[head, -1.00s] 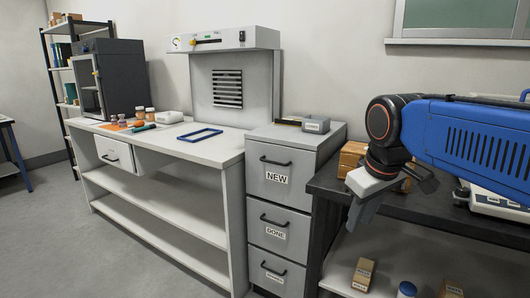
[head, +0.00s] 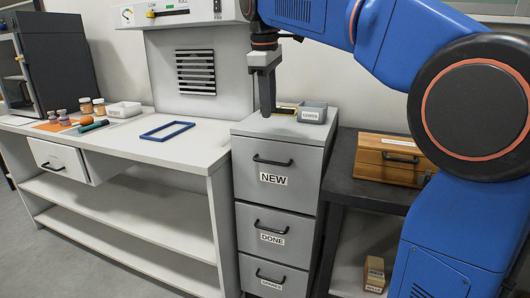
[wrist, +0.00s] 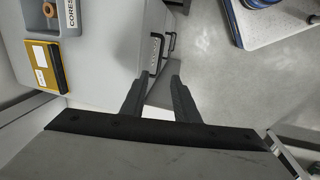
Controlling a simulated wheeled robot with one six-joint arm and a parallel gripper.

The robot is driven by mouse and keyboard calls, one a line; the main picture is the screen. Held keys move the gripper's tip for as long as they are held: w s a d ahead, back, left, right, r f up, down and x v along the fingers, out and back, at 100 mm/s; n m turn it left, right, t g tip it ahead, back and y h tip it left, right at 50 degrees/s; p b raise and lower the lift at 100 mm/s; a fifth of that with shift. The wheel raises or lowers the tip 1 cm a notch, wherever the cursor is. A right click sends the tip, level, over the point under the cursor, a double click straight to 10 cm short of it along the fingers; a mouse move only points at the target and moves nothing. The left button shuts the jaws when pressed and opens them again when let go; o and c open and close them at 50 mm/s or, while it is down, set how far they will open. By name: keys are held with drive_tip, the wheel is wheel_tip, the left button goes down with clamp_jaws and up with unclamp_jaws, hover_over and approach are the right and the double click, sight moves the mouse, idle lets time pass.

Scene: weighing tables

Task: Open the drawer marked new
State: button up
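The drawer marked NEW (head: 250,190) is the top one in a grey cabinet (head: 240,127). It is shut, with a black bar handle (head: 272,161) above its label. My gripper (head: 267,112) points down near the cabinet's top, above and apart from the handle. In the wrist view my gripper (wrist: 160,80) shows two dark fingers spread apart with nothing between them. Black drawer handles (wrist: 155,46) show just beyond the fingertips there.
The DONE drawer (head: 249,225) and a third drawer are shut below. A grey tray (head: 312,114) and a yellow-and-black item (wrist: 47,68) lie on the cabinet. A white bench (head: 200,155) stands left; a wooden box (head: 390,172) sits on the dark table right. Open floor lies in front.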

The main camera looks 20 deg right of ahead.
sight(272, 163)
drive_tip(key=f, duration=0.5)
drive_tip(key=w+d+f, duration=0.1)
drive_tip(key=f, duration=0.5)
drive_tip(key=w+d+f, duration=0.1)
drive_tip(key=f, duration=0.5)
drive_tip(key=shift+w, duration=0.25)
clamp_jaws()
